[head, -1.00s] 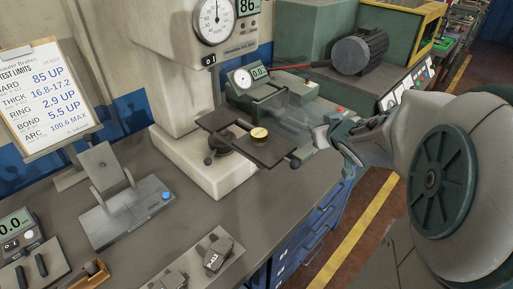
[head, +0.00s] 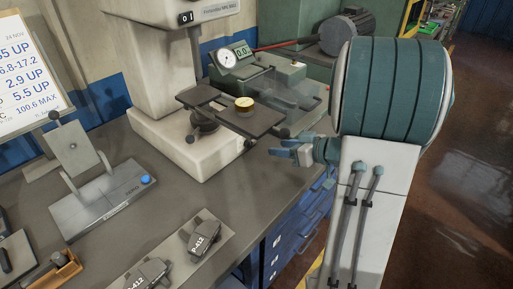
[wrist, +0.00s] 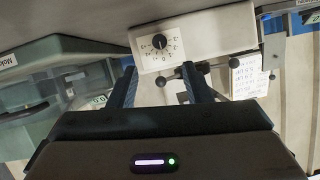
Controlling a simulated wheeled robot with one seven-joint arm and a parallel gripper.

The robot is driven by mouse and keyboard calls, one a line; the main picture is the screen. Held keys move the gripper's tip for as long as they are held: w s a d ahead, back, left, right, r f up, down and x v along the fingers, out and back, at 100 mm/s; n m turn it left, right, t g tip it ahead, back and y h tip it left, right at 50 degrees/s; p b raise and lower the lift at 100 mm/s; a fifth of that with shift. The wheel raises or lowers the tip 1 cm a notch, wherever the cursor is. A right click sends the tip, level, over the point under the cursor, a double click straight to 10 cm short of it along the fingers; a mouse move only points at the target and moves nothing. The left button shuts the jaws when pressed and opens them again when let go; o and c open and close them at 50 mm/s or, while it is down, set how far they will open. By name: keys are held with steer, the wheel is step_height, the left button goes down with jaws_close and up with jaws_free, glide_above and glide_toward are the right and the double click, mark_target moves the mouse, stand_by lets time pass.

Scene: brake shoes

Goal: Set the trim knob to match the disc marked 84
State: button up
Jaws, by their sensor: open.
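A black knob (wrist: 160,42) on a white numbered dial plate shows in the wrist view, just beyond and between my fingertips. It appears untouched; its pointer setting is too small to read. My gripper (wrist: 158,78) is open and empty; in the head view it (head: 284,150) is low, right of the tester's platform. The knob's dial plate is not seen in the head view.
A gauge unit (head: 240,62) with a dial and display stands behind the tester. A grey fixture with a blue button (head: 146,180) is at the left. Brake shoes (head: 203,236) lie near the front edge. Blue drawers (head: 290,240) are below the bench. The bench between them is partly clear.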

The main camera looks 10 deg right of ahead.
mark_target(250, 145)
steer(key=b+x, duration=0.1)
steer(key=x, duration=0.9)
steer(key=shift+f, duration=0.1)
jaws_close()
